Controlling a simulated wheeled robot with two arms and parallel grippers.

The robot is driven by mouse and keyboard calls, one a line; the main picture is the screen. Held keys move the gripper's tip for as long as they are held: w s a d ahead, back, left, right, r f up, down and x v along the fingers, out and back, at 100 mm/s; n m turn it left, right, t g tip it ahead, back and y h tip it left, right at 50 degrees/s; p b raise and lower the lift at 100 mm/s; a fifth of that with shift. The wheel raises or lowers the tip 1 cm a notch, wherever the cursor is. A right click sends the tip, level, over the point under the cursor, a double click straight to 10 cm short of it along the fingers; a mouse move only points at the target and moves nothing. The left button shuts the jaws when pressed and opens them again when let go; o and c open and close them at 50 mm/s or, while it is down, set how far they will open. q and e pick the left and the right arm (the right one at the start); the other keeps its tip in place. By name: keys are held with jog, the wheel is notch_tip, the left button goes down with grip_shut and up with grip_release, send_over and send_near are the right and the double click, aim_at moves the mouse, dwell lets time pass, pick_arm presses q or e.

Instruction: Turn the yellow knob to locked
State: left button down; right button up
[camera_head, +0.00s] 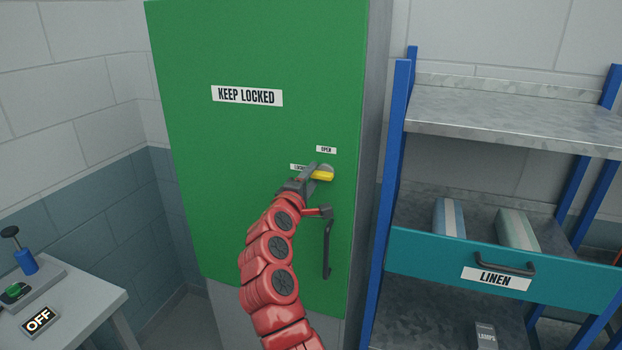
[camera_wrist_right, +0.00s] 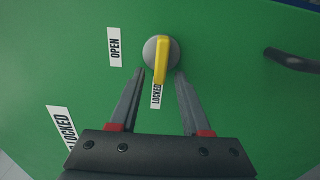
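The yellow knob (camera_head: 322,175) is on the green cabinet door (camera_head: 235,170), partly hidden by my right gripper in the head view. In the right wrist view the knob (camera_wrist_right: 161,62) is a yellow lever on a round grey base. Its lever points at the LOCKED label (camera_wrist_right: 155,97), away from the OPEN label (camera_wrist_right: 115,47). My right gripper (camera_wrist_right: 160,73) is open. Its two fingers are at either side of the lever's end, with gaps showing and no clear contact. It also shows in the head view (camera_head: 316,172). My left gripper is not in view.
A dark door handle (camera_head: 327,250) is below the knob. A KEEP LOCKED sign (camera_head: 247,96) is higher on the door. A blue-framed shelf with a teal LINEN drawer (camera_head: 440,262) stands at right. A small table (camera_head: 75,305) with an OFF sign stands at lower left.

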jog(key=shift+s, duration=0.1)
jog(key=b+v, duration=0.6)
jog(key=v, duration=1.1)
jog(key=shift+s, duration=0.15)
